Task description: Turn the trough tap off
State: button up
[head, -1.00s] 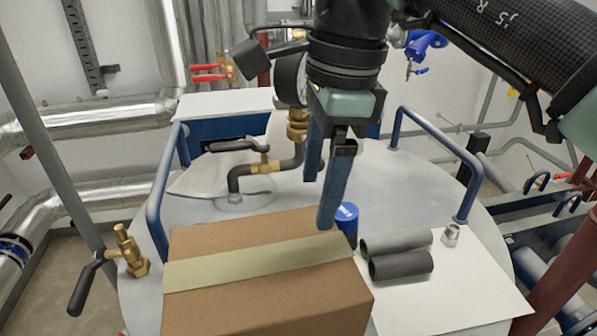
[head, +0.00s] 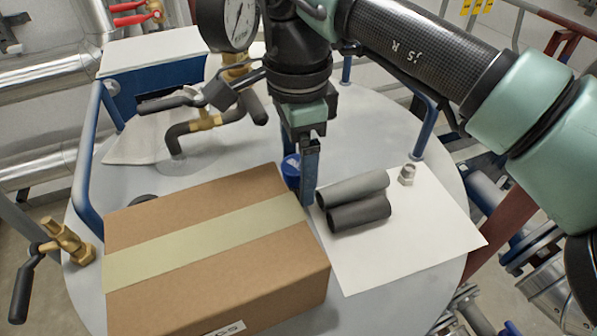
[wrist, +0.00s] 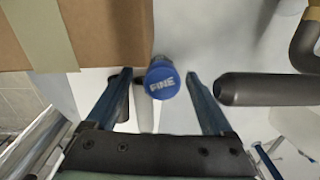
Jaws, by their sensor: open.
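Several taps show, and no label tells which is the trough tap. A brass tap with a dark lever (head: 62,243) is at the left edge of the round grey vessel (head: 400,190). Another brass tap (head: 205,120) sits on a dark bent pipe on the vessel top, behind the cardboard box. A red-handled tap (head: 135,14) is on the back wall pipes. My gripper (head: 301,180) points down beside the box, apart from these taps. In the wrist view my open gripper (wrist: 159,76) has a blue-capped item marked FINE (wrist: 161,80) in its gap, ungripped.
The cardboard box (head: 200,240) fills the front of the vessel top. Two grey tubes (head: 355,200) and a metal fitting (head: 407,174) lie on a white sheet (head: 425,235) to the right. Blue rails (head: 88,170) stand at the rim. A pressure gauge (head: 236,22) is close to my wrist.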

aim_at(297, 182)
jog(key=f, duration=0.3)
jog(key=shift+w+f+p, duration=0.2)
jog(key=shift+f+p, duration=0.1)
jog(key=shift+p, duration=0.05)
jog(key=shift+s+r, duration=0.1)
grip_shut()
